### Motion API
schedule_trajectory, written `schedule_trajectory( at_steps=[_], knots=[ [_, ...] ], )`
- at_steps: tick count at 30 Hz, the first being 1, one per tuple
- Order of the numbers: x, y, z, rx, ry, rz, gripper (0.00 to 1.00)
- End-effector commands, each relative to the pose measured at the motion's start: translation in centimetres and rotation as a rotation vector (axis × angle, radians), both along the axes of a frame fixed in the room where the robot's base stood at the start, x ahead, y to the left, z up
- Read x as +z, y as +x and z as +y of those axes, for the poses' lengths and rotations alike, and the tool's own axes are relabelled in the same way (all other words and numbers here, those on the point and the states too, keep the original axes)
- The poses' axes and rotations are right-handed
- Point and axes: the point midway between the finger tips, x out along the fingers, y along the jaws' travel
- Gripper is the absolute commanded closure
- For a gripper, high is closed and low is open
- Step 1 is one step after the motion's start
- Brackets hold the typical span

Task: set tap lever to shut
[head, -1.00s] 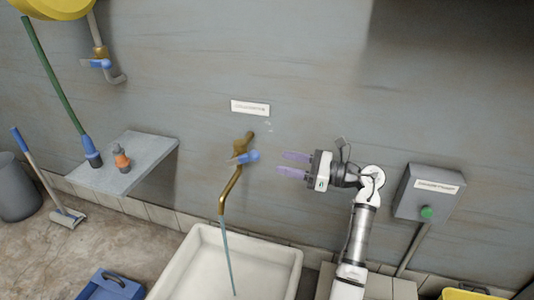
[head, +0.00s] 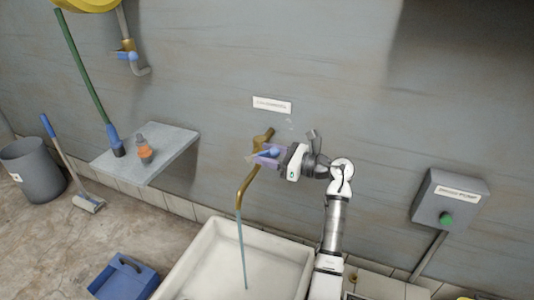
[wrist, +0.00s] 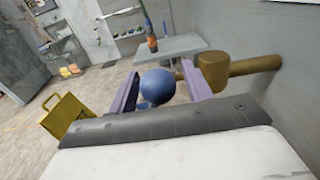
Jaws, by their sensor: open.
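A brass tap (head: 250,180) stands out from the wall above the sink, with a stream of water running from its spout. Its blue lever (head: 273,152) points to the right, toward my gripper. My gripper (head: 266,154) is at the lever with its purple fingers on either side of it. In the wrist view the lever's round blue end (wrist: 157,87) sits between the two open fingers (wrist: 160,88), with gaps beside it. The brass tap body (wrist: 240,66) is just right of the right finger. Most of the lever behind its round end is hidden.
The white sink (head: 205,243) is below the tap. A grey box with a green button (head: 446,218) is on the wall at right.

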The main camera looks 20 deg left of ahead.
Motion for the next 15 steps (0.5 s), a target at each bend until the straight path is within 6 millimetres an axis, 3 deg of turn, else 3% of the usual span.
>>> schedule_trajectory(
  at_steps=[9, 15],
  knots=[
    [0.01, 0.02, 0.28, 0.000, 0.001, 0.000, 0.51],
    [0.01, 0.02, 0.27, 0.000, 0.001, 0.000, 0.77]
  ],
)
